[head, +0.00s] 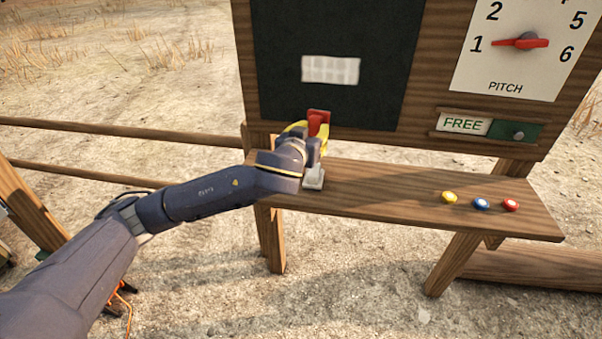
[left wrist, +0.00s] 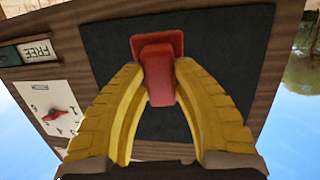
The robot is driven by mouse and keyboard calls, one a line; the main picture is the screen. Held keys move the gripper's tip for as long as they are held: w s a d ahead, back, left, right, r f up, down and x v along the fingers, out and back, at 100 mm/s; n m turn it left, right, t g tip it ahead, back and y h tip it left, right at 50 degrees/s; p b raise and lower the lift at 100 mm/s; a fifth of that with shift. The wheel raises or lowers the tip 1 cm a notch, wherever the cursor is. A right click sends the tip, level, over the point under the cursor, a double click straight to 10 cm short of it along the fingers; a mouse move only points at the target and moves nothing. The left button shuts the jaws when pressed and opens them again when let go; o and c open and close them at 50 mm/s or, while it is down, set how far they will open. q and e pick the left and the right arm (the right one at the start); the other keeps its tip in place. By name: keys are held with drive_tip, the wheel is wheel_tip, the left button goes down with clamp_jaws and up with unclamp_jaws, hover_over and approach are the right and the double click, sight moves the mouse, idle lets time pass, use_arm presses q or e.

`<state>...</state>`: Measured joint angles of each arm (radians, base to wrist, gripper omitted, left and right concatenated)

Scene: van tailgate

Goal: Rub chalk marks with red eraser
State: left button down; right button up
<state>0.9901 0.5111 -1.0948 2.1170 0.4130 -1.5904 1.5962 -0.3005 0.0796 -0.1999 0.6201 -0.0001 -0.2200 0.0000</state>
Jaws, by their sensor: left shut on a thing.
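The red eraser (head: 318,121) is held in my left gripper (head: 305,132), just in front of the lower edge of the blackboard (head: 385,95). In the left wrist view the yellow fingers are shut on the red eraser's grip (left wrist: 158,75), and its wider plate faces the blackboard (left wrist: 215,60). I cannot tell whether it touches the board. A whitish rectangular patch of chalk marks (head: 331,69) is on the blackboard, above the eraser in the head view. The chalk patch does not show in the left wrist view. My right gripper does not show in either view.
A wooden shelf (head: 390,195) runs below the board, with yellow (head: 449,197), blue (head: 481,204) and red (head: 511,204) round pieces at its right. A pitch dial (head: 518,45) and a FREE slider sign (head: 463,124) are right of the blackboard. Wooden rails (head: 90,130) are at left.

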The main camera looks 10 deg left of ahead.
use_arm(q)
drive_tip(key=w+a+r+n+t+y, duration=0.2)
drive_tip(key=w+a+r, duration=0.35)
drive_tip(key=r, duration=0.45)
drive_tip(key=shift+w+a, duration=0.2)
drive_tip(key=shift+w, duration=1.15)
drive_tip(key=shift+w+a, duration=0.2)
drive_tip(key=shift+w, duration=1.1)
drive_tip(key=shift+w, duration=1)
drive_tip(key=shift+d, duration=0.15)
drive_tip(key=shift+s+d, duration=0.15)
drive_tip(key=shift+d, duration=3.05)
drive_tip(key=shift+d, duration=0.1)
drive_tip(key=shift+d, duration=1.6)
